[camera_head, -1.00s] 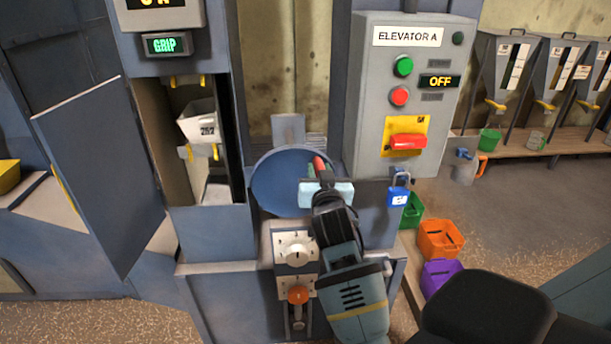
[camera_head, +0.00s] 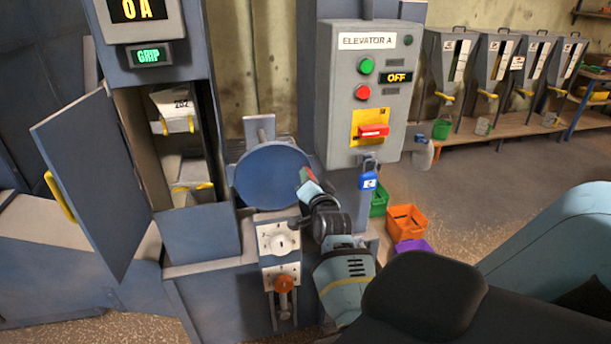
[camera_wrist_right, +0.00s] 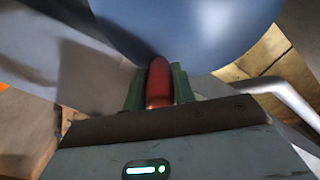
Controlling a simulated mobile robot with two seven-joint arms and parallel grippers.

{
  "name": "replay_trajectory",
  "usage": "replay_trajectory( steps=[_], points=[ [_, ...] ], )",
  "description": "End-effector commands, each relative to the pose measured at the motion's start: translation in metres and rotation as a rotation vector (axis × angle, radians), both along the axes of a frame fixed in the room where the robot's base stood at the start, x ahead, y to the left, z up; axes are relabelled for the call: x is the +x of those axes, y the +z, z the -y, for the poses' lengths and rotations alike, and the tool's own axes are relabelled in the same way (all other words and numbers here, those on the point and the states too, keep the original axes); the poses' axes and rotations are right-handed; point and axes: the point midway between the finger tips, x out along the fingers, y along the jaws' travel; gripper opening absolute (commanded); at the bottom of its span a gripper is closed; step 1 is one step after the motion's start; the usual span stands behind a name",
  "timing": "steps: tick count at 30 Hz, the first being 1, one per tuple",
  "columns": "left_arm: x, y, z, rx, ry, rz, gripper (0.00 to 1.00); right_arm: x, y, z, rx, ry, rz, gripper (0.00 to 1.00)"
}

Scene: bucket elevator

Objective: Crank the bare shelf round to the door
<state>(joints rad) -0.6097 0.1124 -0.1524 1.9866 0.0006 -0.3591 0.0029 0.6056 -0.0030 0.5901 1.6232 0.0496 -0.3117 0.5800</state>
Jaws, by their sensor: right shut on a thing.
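The blue crank wheel (camera_head: 272,176) stands in the middle of the head view. My right gripper (camera_head: 306,182) is shut on its red handle at the wheel's right edge. The right wrist view shows the red handle (camera_wrist_right: 159,82) between the fingers (camera_wrist_right: 158,88). The blue-grey door (camera_head: 95,180) stands open to the left. In the doorway, a white bucket (camera_head: 172,101) marked 282 sits high, with yellow clips (camera_head: 178,126) under it. Lower down is a pale shelf-like part (camera_head: 190,188) with a yellow edge; I cannot tell whether it is bare. My left gripper is out of view.
Green, orange (camera_head: 405,221) and purple bins stand on the right. The floor beyond is open.

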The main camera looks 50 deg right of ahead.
Motion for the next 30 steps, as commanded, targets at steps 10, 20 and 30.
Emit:
replay_trajectory(
  steps=[10,20,30],
  points=[
    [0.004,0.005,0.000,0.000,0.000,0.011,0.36,0.000,-0.016,0.000,0.150,0.002,0.091,0.00],
    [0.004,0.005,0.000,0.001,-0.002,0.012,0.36,0.000,-0.020,0.000,0.186,0.002,0.113,0.00],
    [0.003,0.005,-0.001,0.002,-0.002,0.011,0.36,0.000,-0.021,0.000,0.185,0.003,0.111,0.30]
  ],
)
